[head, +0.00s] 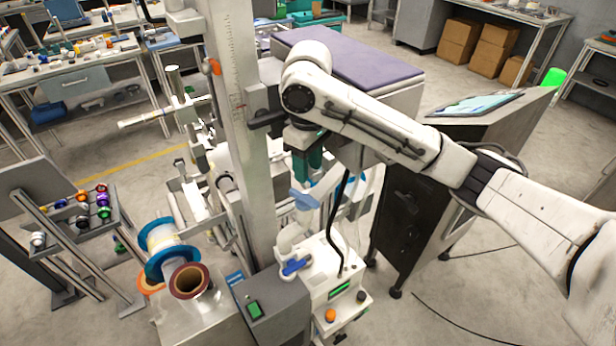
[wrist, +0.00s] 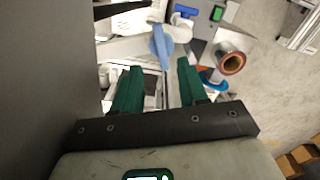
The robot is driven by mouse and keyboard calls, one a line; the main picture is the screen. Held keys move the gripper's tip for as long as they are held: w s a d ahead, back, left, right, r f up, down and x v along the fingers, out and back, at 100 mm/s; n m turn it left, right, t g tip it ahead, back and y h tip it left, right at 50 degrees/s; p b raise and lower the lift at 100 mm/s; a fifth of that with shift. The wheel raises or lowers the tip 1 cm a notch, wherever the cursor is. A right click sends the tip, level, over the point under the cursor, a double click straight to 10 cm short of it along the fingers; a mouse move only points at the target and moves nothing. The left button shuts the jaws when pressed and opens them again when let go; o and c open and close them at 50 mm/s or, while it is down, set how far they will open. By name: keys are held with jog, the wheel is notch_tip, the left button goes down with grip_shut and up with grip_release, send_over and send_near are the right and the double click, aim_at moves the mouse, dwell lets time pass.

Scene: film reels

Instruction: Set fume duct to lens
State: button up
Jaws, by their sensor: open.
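My gripper (head: 308,165), with green fingers, is open in the middle of the head view, beside the tall grey column. In the wrist view my gripper (wrist: 157,78) has its two fingers apart with nothing held between them. A pale blue hood (head: 304,199), likely the fume duct's end, is just below the fingers in the head view. The same hood (wrist: 160,46) shows beyond the gap between the fingertips in the wrist view, apart from them. It sits above a white unit (head: 322,268) with a blue handle. I cannot make out the lens for certain.
The upright grey column (head: 236,110) stands close left of the gripper. A blue-rimmed reel (head: 172,262) and a copper-coloured reel (head: 190,281) are at lower left. A rack of coloured spools (head: 85,210) stands farther left. A dark cabinet (head: 408,215) is at right.

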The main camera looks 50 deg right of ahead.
jog(key=shift+r, duration=0.8)
jog(key=shift+c, duration=0.4)
